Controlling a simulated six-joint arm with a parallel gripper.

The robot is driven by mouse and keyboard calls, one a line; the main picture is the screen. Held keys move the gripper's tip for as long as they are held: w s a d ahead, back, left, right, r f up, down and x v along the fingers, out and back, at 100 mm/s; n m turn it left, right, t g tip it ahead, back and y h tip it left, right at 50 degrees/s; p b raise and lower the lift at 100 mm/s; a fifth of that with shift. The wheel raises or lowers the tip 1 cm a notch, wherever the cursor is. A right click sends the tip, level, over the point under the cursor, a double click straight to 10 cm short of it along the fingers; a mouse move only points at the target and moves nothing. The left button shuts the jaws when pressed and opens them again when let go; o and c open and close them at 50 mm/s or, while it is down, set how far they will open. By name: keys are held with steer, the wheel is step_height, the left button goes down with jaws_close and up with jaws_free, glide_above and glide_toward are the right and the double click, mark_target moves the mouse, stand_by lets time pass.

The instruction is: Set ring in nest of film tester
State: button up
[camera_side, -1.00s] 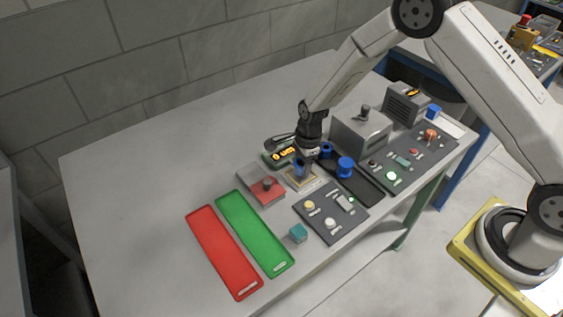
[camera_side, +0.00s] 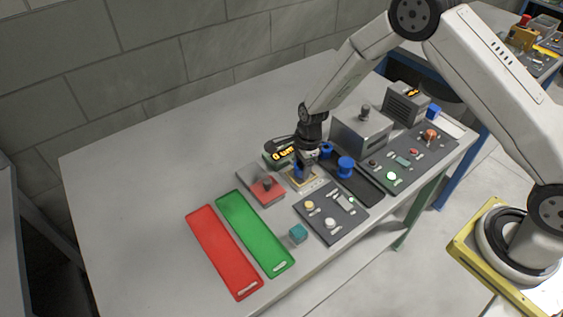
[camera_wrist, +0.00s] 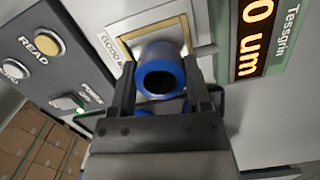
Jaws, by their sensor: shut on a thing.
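My gripper (camera_wrist: 162,92) is shut on a blue ring (camera_wrist: 161,72), a short hollow cylinder whose dark open end faces the wrist camera. In the side view my gripper (camera_side: 302,166) is low at the film tester, with the blue ring (camera_side: 298,171) between its fingers. The nest (camera_side: 301,184), with a tan square frame, is directly at the ring; it also shows in the wrist view (camera_wrist: 125,48). The ring's far end overlaps the nest, and I cannot tell whether it touches the bottom. The tester's display (camera_wrist: 258,38) shows "0 um".
A button panel (camera_side: 330,212) with a READ button stands in front of the nest. A blue spool (camera_side: 345,166) stands on a dark strip to the right. A grey machine (camera_side: 361,131) is behind.

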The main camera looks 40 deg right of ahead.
steer(key=shift+f, duration=0.4)
stand_by(0.3)
steer(key=o, duration=1.3)
steer(key=shift+o, duration=0.2)
steer(key=shift+r, duration=0.15)
steer(key=shift+r, duration=3.35)
